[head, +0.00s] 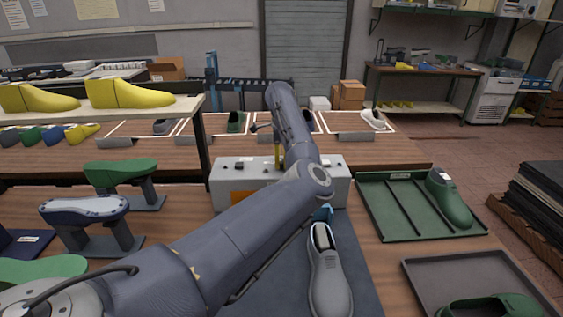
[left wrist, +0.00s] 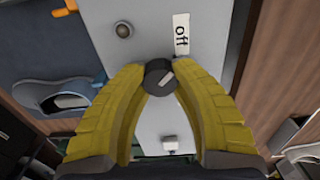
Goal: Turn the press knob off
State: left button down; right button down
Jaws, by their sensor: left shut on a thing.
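The press control box (head: 337,185) is pale grey and stands on the bench behind my left arm in the head view. In the left wrist view, its face (left wrist: 155,125) carries a round black knob (left wrist: 158,78) with a short pale mark that lies slanted. An "off" label (left wrist: 181,36) is just above and right of the knob. The yellow fingers of my left gripper (left wrist: 160,80) are shut on the knob from both sides. In the head view my arm hides most of this gripper; a yellow finger (head: 277,156) shows at the box. My right gripper is not in view.
A grey shoe (head: 328,278) lies in front of the box. Lasts on stands (head: 122,172) and a shelf with yellow lasts (head: 128,94) are at left. A round button (left wrist: 124,30) is near the knob.

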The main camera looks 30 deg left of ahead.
aim_at(281, 160)
pick_arm(q)
jog(key=shift+n, duration=0.3)
jog(key=c, duration=0.9)
grip_release()
notch_tip(281, 160, up, 12)
jog(key=shift+r, duration=0.1)
dwell(0.4)
